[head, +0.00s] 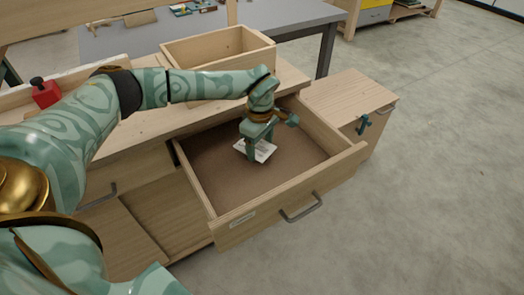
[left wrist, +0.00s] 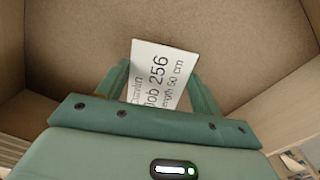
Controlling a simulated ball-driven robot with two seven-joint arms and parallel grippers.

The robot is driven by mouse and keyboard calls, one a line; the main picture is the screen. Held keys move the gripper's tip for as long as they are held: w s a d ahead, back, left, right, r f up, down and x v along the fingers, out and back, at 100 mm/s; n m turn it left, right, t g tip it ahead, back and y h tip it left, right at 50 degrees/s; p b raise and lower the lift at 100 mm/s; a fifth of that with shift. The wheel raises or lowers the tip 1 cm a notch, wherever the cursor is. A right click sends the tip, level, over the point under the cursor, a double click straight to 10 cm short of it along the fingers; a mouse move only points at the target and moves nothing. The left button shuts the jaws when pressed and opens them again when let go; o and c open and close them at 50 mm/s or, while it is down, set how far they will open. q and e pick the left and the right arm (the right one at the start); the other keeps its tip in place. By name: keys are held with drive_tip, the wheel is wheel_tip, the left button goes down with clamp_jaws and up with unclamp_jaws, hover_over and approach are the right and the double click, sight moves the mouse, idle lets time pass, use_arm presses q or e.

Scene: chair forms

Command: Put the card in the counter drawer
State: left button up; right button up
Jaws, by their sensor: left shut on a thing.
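The card (left wrist: 160,70) is white with black print reading "Job 256" and "length 50 cm". In the head view the card (head: 265,151) is inside the open counter drawer (head: 285,212), over its brown floor. My left gripper (head: 257,155) reaches down into the drawer and is shut on the card. In the left wrist view the fingers (left wrist: 160,85) stand at both sides of the card, and its lower end is hidden by the gripper body. I cannot tell whether the card touches the drawer floor. My right gripper is not in view.
An empty wooden box (head: 220,50) stands on the counter behind the drawer. A red block with a black knob (head: 45,93) is at the left. A lower cabinet (head: 350,95) stands right of the drawer. The floor at the right is clear.

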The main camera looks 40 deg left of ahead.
sight(260, 149)
use_arm(q)
wheel_tip(260, 149, down, 2)
drive_tip(key=shift+f, duration=0.2)
drive_tip(key=shift+r, duration=0.25)
drive_tip(key=shift+f, duration=0.65)
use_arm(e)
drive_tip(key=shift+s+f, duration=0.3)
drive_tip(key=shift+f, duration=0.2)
use_arm(q)
drive_tip(key=o, duration=0.9)
drive_tip(key=shift+o, duration=0.2)
wheel_tip(260, 149, up, 13)
drive_tip(key=p, duration=0.4)
drive_tip(key=shift+r+p, duration=0.15)
drive_tip(key=shift+p, duration=0.25)
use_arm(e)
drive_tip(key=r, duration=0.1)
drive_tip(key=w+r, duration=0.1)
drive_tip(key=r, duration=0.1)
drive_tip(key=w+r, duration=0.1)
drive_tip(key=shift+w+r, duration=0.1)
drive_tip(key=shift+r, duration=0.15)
